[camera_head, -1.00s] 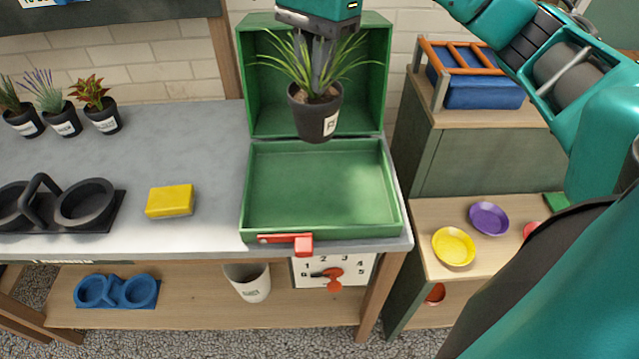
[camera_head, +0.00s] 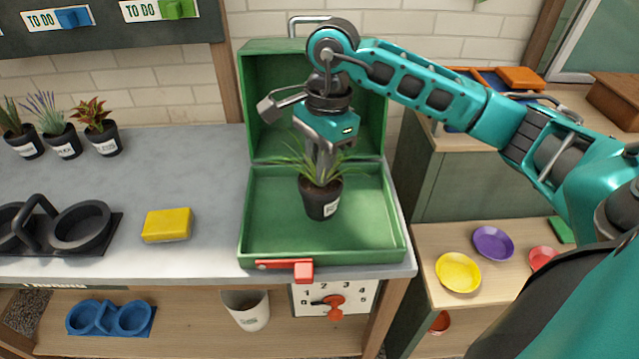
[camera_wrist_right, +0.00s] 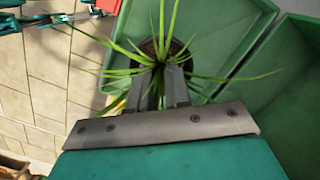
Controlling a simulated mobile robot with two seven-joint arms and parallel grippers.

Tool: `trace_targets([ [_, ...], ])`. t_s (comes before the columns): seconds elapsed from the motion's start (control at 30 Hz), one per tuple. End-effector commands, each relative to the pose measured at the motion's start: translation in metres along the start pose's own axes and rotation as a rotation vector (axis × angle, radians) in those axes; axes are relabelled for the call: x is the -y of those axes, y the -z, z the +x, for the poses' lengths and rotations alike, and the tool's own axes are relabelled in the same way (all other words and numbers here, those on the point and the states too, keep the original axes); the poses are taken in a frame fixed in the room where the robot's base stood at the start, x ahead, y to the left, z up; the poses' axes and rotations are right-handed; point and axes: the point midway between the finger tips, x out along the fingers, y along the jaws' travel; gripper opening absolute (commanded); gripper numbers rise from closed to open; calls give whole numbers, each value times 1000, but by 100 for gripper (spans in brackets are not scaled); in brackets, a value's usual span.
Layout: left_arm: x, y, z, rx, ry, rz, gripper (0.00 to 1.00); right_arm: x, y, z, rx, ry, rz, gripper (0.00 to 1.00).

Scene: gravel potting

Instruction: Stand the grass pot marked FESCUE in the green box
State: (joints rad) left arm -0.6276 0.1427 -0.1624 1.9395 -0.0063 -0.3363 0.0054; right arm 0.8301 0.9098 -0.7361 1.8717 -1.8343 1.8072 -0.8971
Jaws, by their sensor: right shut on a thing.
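The grass pot (camera_head: 322,203) is a dark pot with spiky green leaves and a white label whose word is too small to read. The green box (camera_head: 255,245) is open on the bench, its lid raised at the back. My right gripper (camera_head: 322,175) is shut on the grass pot from above and holds it upright inside the outline of the box; I cannot tell whether its base touches the floor. In the right wrist view, the leaves (camera_wrist_right: 160,60) spread around the fingers and the pot is mostly hidden. My left gripper is not in view.
A yellow block (camera_head: 167,225) and a black double-ring holder (camera_head: 80,227) lie left of the box. Several potted plants (camera_head: 62,140) stand at the back left. A red latch (camera_head: 303,270) is at the box's front. Yellow and purple dishes (camera_head: 458,272) sit on the right shelf.

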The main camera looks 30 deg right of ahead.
Motion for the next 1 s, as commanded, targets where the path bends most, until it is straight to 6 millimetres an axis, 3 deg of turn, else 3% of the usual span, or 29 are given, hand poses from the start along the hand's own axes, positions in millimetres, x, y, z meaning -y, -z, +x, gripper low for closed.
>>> trace_targets([
  [0.37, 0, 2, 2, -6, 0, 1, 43, 0, 4, 43, 2, -1, 0, 0],
  [0.77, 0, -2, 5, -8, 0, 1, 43, 1, 6, 49, 0, 2, -1, 0],
  [0.8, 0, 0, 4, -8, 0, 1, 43, 0, 6, 48, 0, 1, -1, 21],
  [1.0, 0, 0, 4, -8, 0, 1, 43, 0, 6, 47, 0, 1, -1, 41],
])
